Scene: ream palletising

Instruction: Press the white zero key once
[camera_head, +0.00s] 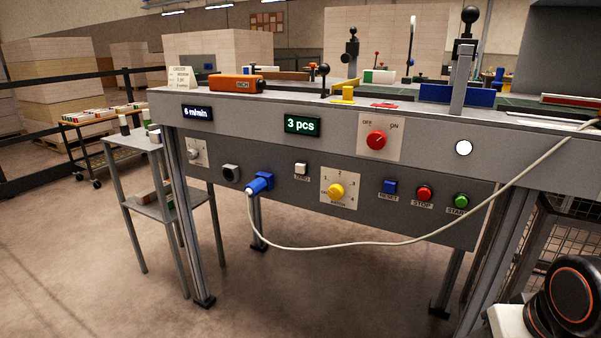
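The white zero key (301,168) is a small pale square button on the grey front panel (290,228), with a label reading ZERO under it. It sits between a blue plug (260,184) on the left and a yellow knob (336,191) on the right. A green counter display (303,125) above it reads "3 pcs". My gripper is not in the picture. A dark rounded part with an orange ring at the lower right seems to be my own arm, apart from the panel.
A white cable (370,243) hangs in front of the panel from the plug to the upper right. A blue reset key (390,187), red stop button (424,193) and green start button (461,200) are on the right. A grey side table (137,141) stands left. The floor in front is clear.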

